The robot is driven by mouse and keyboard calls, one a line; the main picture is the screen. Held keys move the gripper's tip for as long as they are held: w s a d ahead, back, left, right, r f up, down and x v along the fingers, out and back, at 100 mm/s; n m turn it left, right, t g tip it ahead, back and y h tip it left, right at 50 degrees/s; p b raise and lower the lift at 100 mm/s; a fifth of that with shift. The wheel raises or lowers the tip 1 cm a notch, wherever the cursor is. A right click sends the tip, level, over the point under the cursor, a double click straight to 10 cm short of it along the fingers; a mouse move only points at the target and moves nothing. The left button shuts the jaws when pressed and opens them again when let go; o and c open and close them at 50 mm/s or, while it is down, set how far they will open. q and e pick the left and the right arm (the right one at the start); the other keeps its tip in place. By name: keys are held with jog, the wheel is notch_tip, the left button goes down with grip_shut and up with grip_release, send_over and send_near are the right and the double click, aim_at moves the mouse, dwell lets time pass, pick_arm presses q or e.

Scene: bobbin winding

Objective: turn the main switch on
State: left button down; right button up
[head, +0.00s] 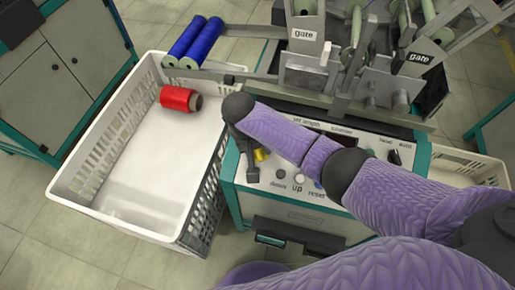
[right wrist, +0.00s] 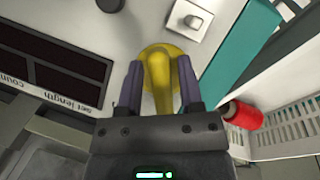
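The main switch appears to be the yellow rotary knob (right wrist: 160,75) on a round yellow base, set on the machine's pale panel. In the head view only a bit of its yellow (head: 261,155) shows beside my right gripper (head: 252,170). In the right wrist view my right gripper (right wrist: 159,88) has its two fingers apart, one on each side of the knob's handle. A narrow gap seems to show beside the handle; firm contact cannot be made out. The handle points roughly along the fingers. My left gripper is not in view.
The control panel (head: 285,182) has down, up and reset buttons, partly covered by my right arm. A white crate (head: 75,172) left of it holds a red spool (head: 180,98). Blue spools (head: 198,42) lie behind. A small toggle (right wrist: 193,22) sits near the knob.

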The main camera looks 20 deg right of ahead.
jog(key=c, duration=0.5)
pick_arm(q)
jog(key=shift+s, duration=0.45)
pick_arm(e)
grip_shut()
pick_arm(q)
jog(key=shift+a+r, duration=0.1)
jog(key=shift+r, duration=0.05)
